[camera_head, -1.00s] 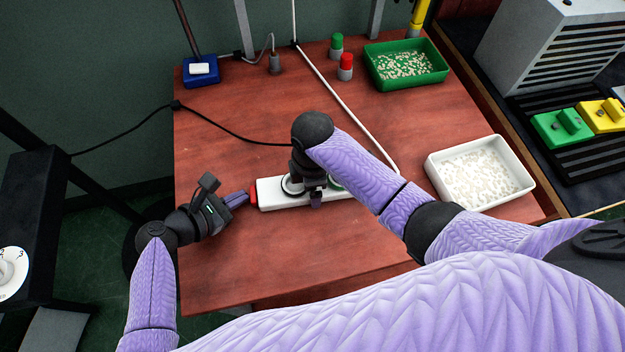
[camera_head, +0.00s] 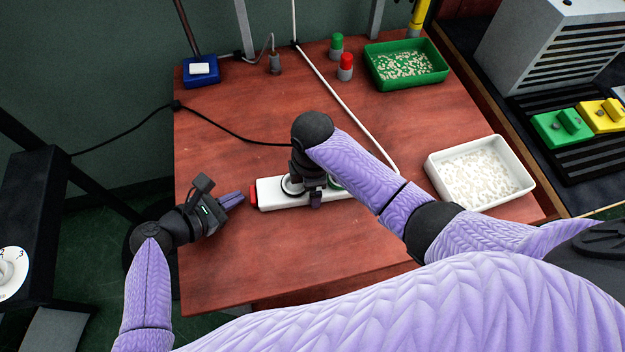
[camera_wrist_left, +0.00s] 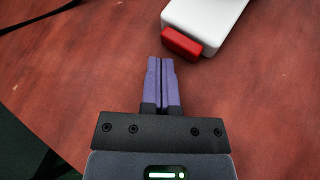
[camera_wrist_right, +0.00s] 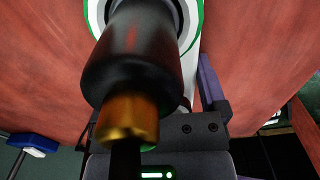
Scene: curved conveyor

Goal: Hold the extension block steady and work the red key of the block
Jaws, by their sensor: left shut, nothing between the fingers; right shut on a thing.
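The white extension block (camera_head: 269,196) lies on the red-brown table, with the red key (camera_head: 253,198) at its left end. In the left wrist view the red key (camera_wrist_left: 181,44) sticks out from the block's end (camera_wrist_left: 205,18). My left gripper (camera_head: 241,197) is shut and empty, its tips just left of the key, with a small gap. My right gripper (camera_head: 316,199) is shut on the block's middle and hides part of it. The right wrist view is largely filled by a black plug with a brass-coloured end (camera_wrist_right: 127,120); one purple finger (camera_wrist_right: 209,84) shows beside the block.
A white tray of pale pellets (camera_head: 431,171) stands right of the block, a green tray (camera_head: 374,77) behind. Green-capped (camera_head: 336,46) and red-capped (camera_head: 346,67) pieces stand at the back. A black cable (camera_head: 222,127) runs to the block area. The front table is clear.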

